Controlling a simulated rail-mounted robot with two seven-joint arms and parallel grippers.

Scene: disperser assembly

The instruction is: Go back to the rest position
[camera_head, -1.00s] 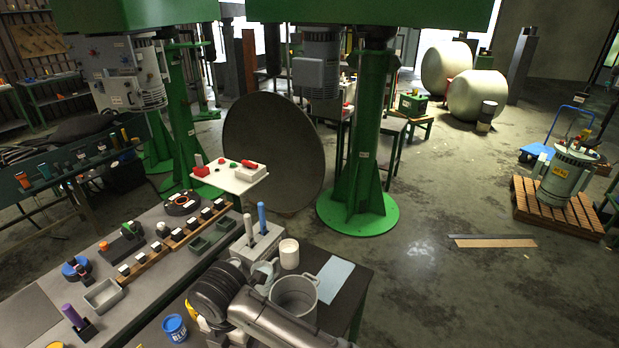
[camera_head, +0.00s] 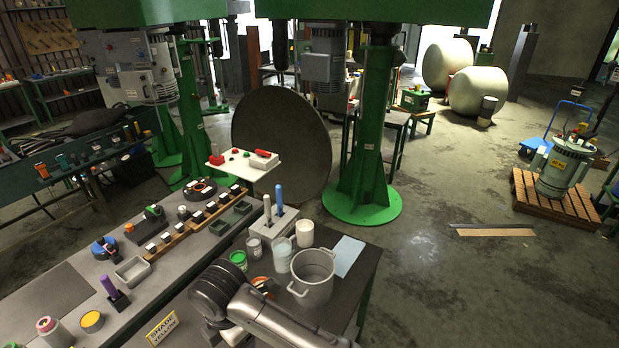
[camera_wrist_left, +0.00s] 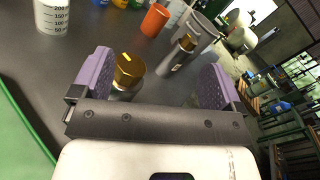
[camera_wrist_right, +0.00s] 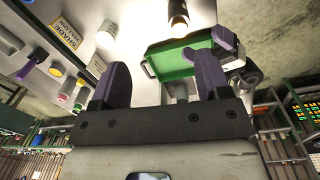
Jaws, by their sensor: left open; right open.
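My left gripper (camera_wrist_left: 158,72) shows in the left wrist view with its purple fingers wide apart and nothing held. A gold-capped bottle (camera_wrist_left: 128,72) stands beyond and between those fingers, near the left one. My right gripper (camera_wrist_right: 158,75) shows in the right wrist view, also open and empty, above a bright, washed-out surface. In the head view a grey and black arm of mine reaches in from the bottom over the bench; both gripper fingers are out of sight there.
A steel pot (camera_head: 314,282), a white cup (camera_head: 305,233) and a green tin (camera_head: 238,260) stand beside my arm. Open floor (camera_head: 430,285) lies to the right.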

